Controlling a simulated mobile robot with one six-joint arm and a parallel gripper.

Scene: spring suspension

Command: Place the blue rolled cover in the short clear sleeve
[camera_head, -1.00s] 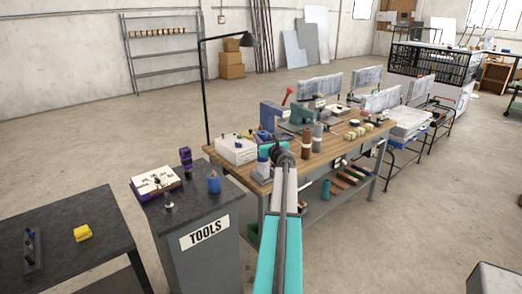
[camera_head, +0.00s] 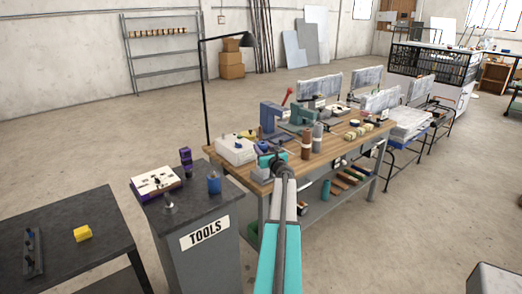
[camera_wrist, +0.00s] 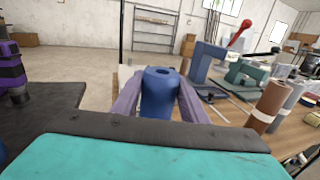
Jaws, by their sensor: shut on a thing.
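My gripper (camera_wrist: 158,98) has its two purple-grey fingers on either side of the blue rolled cover (camera_wrist: 160,88), which stands upright with a hole in its top. The fingers are shut on it. In the head view my gripper (camera_head: 264,163) is by the near left corner of the wooden workbench (camera_head: 247,174), and the held cover is small and hard to make out there. I cannot pick out the short clear sleeve for certain in either view.
Brown and grey rolls (camera_wrist: 270,105) stand on the bench to the right. A black lamp post (camera_head: 205,100) rises behind the bench.

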